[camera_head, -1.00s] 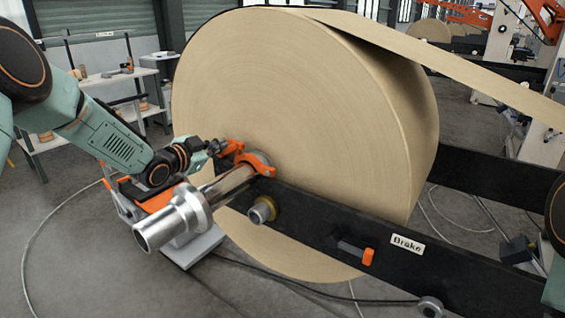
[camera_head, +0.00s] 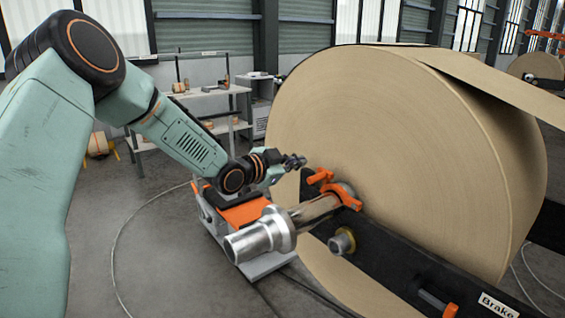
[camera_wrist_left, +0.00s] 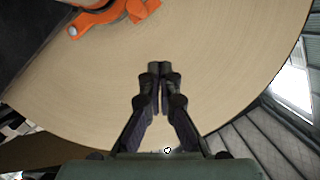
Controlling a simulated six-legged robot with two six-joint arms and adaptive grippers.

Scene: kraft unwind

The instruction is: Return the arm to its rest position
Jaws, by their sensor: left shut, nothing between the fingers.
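My left arm comes in from the left in the head view. Its gripper (camera_head: 293,161) is in front of the flat face of the big kraft paper roll (camera_head: 400,150), up and left of the orange clamp (camera_head: 335,188) on the roll's shaft. In the left wrist view the two dark fingers (camera_wrist_left: 159,70) are together at the tips with nothing between them. The roll face (camera_wrist_left: 220,70) lies behind them, and the orange clamp (camera_wrist_left: 110,12) is at the upper left, apart from the fingers. My right gripper is in neither view.
The metal shaft end (camera_head: 262,238) sticks out below the gripper. A black beam (camera_head: 400,268) with a Brake label (camera_head: 498,304) runs to the lower right. An orange and grey cart (camera_head: 240,212) stands below the arm. A shelf table (camera_head: 215,92) stands behind.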

